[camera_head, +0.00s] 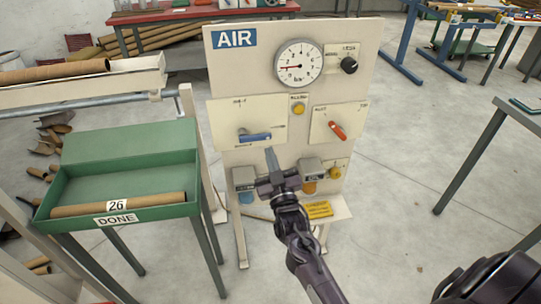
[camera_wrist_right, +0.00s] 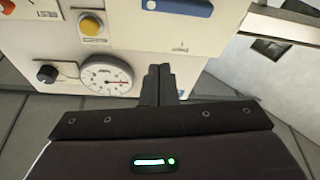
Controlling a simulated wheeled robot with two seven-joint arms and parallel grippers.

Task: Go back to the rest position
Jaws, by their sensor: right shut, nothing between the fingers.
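My right gripper (camera_head: 271,158) is in front of the white AIR panel (camera_head: 226,77), just below the blue lever (camera_head: 255,137). Its fingers are closed together and hold nothing. In the right wrist view the shut fingers (camera_wrist_right: 160,82) point at the panel, with the blue lever (camera_wrist_right: 185,6) beyond them. I cannot tell whether the fingertips touch the panel. My left gripper does not show in either view.
A gauge (camera_head: 298,63), a black knob (camera_head: 349,65), a yellow button (camera_head: 299,108) and a red lever (camera_head: 338,130) are on the panel. A green DONE tray (camera_head: 130,140) holding a cardboard tube (camera_head: 85,207) stands left. A table (camera_head: 495,125) is right.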

